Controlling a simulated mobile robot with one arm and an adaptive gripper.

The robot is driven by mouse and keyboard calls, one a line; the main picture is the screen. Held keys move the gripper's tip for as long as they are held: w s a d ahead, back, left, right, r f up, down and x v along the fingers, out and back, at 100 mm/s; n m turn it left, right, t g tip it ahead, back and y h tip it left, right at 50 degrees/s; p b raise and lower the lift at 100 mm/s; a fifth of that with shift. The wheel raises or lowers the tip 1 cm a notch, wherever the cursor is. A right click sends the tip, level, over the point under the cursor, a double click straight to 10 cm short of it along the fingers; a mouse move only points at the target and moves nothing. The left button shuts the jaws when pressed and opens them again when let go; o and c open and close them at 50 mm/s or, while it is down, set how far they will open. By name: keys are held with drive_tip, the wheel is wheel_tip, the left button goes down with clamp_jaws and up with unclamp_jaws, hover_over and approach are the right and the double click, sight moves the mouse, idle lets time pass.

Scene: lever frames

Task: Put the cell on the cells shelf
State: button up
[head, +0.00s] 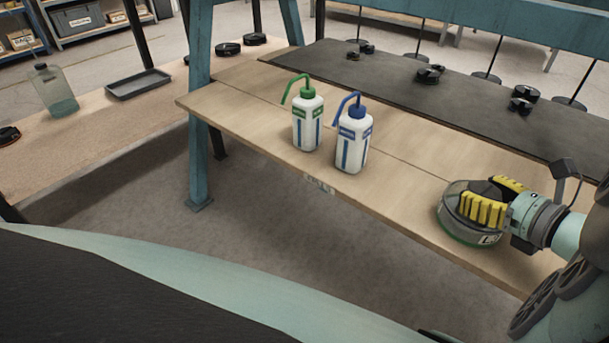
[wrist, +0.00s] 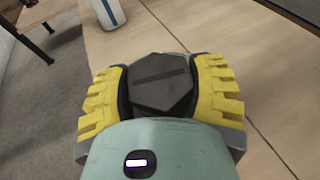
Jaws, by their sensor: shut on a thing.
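My gripper (head: 487,196) has yellow ribbed fingers and is shut on a squat grey round thing with a green lower rim, which I take to be the cell (head: 455,207). In the wrist view, the fingers (wrist: 163,84) close on both sides of its dark hexagonal top (wrist: 165,72). Part of a pale label shows low on its side. It is over the front part of the wooden bench (head: 405,190); I cannot tell whether its base touches the wood. I cannot make out a shelf marked for cells.
A green-capped bottle (head: 306,122) and a blue-capped bottle (head: 353,140) stand left of the gripper. Small black parts lie on the dark mat (head: 395,90) behind. Teal frame posts (head: 199,110) rise at the bench end. A side table (head: 80,140) holds a tray (head: 138,84) and a clear bottle (head: 55,92).

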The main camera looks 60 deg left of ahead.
drive_tip(key=shift+a+r, duration=0.1)
drive_tip(key=o, duration=1.3)
drive_tip(key=shift+w, duration=0.1)
